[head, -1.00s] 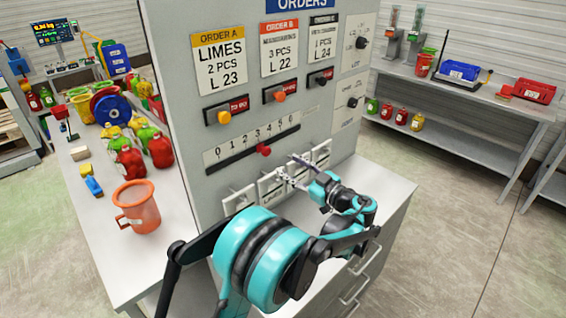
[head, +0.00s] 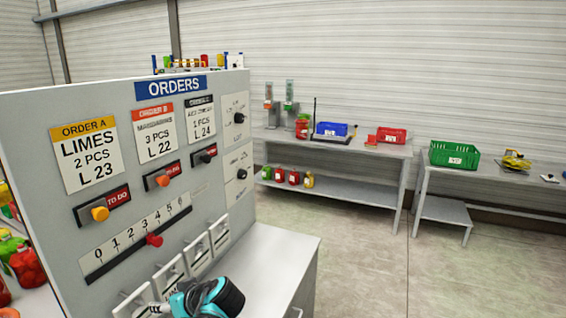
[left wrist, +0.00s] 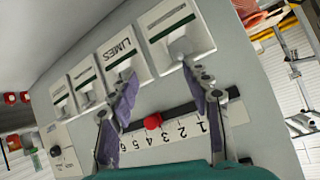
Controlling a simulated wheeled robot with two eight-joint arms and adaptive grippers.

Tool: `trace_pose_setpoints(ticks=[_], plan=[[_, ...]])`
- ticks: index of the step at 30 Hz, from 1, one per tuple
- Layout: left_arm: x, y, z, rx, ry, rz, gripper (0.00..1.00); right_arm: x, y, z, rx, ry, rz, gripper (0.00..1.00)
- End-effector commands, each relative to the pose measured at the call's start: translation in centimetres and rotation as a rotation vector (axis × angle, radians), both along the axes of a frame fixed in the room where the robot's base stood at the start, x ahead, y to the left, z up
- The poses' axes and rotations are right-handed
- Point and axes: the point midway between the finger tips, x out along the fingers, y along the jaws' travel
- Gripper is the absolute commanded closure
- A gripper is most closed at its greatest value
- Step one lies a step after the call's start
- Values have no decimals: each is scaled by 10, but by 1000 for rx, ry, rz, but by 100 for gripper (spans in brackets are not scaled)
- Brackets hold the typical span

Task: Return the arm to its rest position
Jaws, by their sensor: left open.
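My left gripper (head: 152,308) shows at the bottom edge of the head view, by the lower left of the order panel; most of its arm is cut off. In the left wrist view my left gripper (left wrist: 160,78) is open, its two purple-padded fingers apart with nothing between them. It faces the grey order panel (head: 60,225), in front of the row of white holders and the number scale. One holder, labelled LIMES (left wrist: 118,48), appears beyond the fingers. Whether a finger touches the panel I cannot tell. My right gripper is in no view.
The panel carries order cards, orange knobs and a red slider knob (head: 154,240) near 3. A grey counter (head: 265,262) adjoins it. Shelves with a blue bin (head: 330,129), a red bin (head: 391,136) and a green crate (head: 455,155) stand behind. The floor on the right is clear.

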Motion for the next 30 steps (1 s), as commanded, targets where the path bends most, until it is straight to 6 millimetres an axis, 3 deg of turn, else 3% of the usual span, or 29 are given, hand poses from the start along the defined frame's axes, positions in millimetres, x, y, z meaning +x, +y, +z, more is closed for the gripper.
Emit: trace_pose_setpoints(ticks=[1,6,12,18,30], plan=[[-23,-3,-12,-45,63,-62,51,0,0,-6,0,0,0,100],[-88,-33,-49,-190,219,-329,51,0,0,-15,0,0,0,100],[-147,-78,-84,-299,263,-635,51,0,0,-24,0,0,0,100],[-172,-106,-99,-331,235,-802,51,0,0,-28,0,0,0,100],[-176,-111,-101,-333,229,-833,51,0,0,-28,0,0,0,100]])
